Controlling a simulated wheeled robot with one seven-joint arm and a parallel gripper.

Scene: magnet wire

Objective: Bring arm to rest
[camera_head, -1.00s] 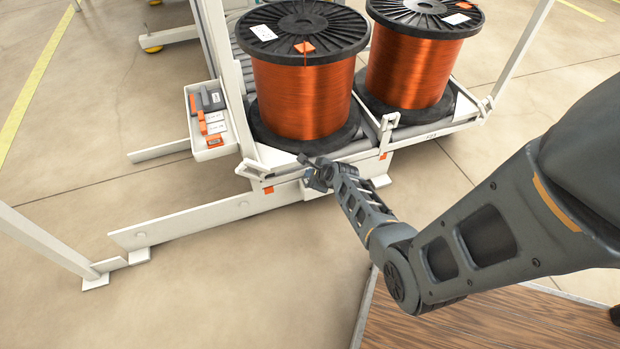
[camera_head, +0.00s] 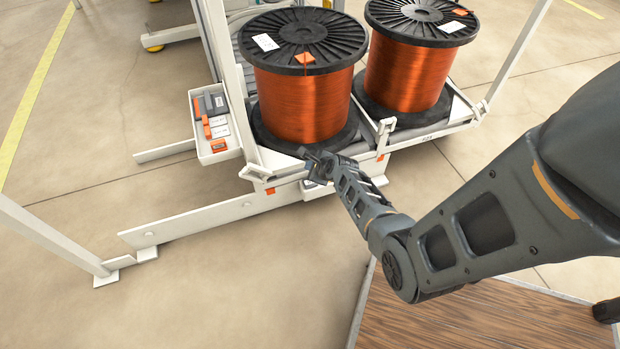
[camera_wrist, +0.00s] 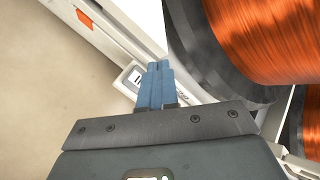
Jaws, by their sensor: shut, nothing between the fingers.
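My gripper (camera_head: 312,165) is at the front edge of the white spool stand, in front of the nearer copper wire spool. In the wrist view its two blue fingers (camera_wrist: 156,84) are pressed together with nothing between them. My arm reaches in from the right of the head view, bent at the elbow. The nearer spool (camera_head: 304,102) stands upright on the stand, and a second spool (camera_head: 408,76) stands to its right. The nearer spool also shows in the wrist view (camera_wrist: 262,40), to the right of the fingers. From the head view the fingertips are small and partly hidden.
The white stand (camera_head: 200,216) has a low rail running left and posts beside the spools. A small white tray (camera_head: 212,146) with orange and grey items hangs at its left. A wood-grained surface (camera_head: 460,322) lies below my arm. Open floor (camera_head: 240,285) lies in front.

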